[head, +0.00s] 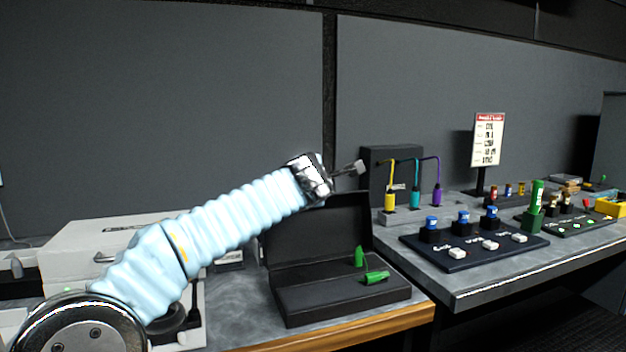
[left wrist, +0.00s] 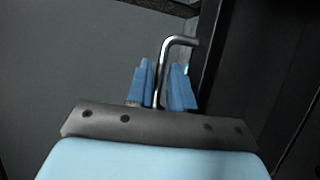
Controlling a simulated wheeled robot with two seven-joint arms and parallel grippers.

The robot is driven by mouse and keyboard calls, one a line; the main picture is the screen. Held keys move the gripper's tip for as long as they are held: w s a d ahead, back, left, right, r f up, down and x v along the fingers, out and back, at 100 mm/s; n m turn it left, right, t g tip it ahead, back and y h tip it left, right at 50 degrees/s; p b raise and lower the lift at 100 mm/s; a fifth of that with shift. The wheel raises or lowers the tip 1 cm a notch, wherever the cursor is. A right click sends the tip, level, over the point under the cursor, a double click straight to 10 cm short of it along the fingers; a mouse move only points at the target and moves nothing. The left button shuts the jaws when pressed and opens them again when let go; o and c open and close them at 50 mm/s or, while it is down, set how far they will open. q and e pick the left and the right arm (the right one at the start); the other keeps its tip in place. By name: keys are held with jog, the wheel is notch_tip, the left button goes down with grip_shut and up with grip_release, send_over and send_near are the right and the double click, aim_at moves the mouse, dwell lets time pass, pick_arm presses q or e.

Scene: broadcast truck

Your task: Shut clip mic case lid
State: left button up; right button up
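The clip mic case (head: 305,302) is a black box on the grey worktop, with its lid (head: 310,238) standing up at the back. A green clip-like piece (head: 359,257) stands upright in the case and another (head: 376,277) lies on its side. My left gripper (head: 345,171) is above the lid's top edge, towards its right end, seemingly apart from it. In the left wrist view, its two blue fingers (left wrist: 161,87) flank a bent metal rod (left wrist: 162,68); whether they press on it is unclear. My right gripper is out of view.
To the right, a second worktop holds a black panel (head: 470,252) with blue-topped knobs, a rack (head: 408,215) with coloured plugs, and a sign (head: 487,140). A white case (head: 75,250) stands on the left, partly behind my arm.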

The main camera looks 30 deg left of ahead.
pick_arm(q)
jog(key=shift+w+a+f, duration=0.15)
jog(key=shift+w+a, duration=0.15)
jog(key=shift+w, duration=0.3)
grip_shut()
